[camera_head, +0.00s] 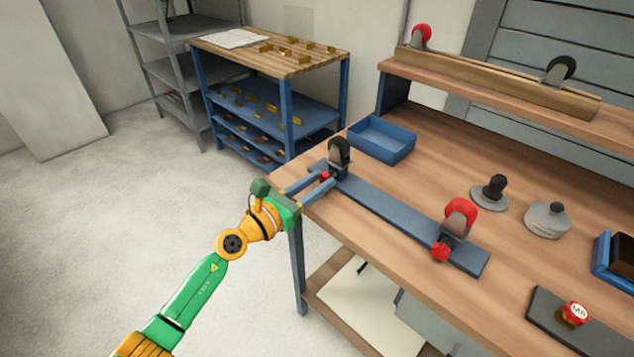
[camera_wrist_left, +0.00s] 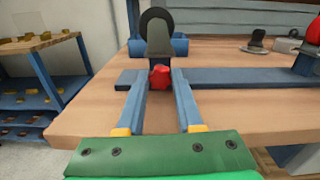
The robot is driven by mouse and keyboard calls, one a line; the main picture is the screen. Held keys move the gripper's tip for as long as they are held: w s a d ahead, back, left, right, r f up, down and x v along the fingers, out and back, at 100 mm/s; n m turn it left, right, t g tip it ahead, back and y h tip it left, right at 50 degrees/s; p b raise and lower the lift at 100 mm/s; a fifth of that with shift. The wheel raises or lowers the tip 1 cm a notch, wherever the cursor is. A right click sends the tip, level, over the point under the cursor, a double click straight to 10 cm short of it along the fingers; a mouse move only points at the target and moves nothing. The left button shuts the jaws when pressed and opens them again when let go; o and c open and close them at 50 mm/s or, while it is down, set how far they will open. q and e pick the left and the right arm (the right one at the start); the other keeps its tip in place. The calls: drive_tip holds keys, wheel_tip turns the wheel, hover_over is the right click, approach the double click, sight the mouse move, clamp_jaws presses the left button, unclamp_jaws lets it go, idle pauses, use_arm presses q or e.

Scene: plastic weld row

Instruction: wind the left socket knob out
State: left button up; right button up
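A long blue-grey plate (camera_head: 394,211) lies on the wooden bench with a socket at each end. The left socket has a black wheel on a grey bracket (camera_head: 340,158) and a small red knob (camera_head: 325,176) on its front. In the left wrist view the red knob (camera_wrist_left: 160,77) sits between the tips of my left gripper (camera_wrist_left: 160,80), with no clear gap on either side. The left gripper (camera_head: 323,174) reaches in over the bench's left corner. The right socket carries a red wheel (camera_head: 460,215) and its own red knob (camera_head: 440,252). My right gripper is not in view.
A blue tray (camera_head: 382,140) stands just behind the left socket. A black-handled piece (camera_head: 490,192), a grey weight (camera_head: 547,219) and a red button (camera_head: 574,312) are farther right. A blue shelf unit (camera_head: 270,95) stands beyond the bench's left end; the floor before it is clear.

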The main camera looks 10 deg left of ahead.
use_arm(q)
clamp_jaws()
drive_tip(key=n+p, duration=0.1)
drive_tip(key=n, duration=0.2)
drive_tip(key=shift+r, duration=0.1)
drive_tip(key=shift+a+n+p, duration=0.1)
drive_tip(key=shift+n+p, duration=0.85)
drive_tip(key=shift+n, duration=1.05)
drive_tip(key=o, duration=0.7)
unclamp_jaws()
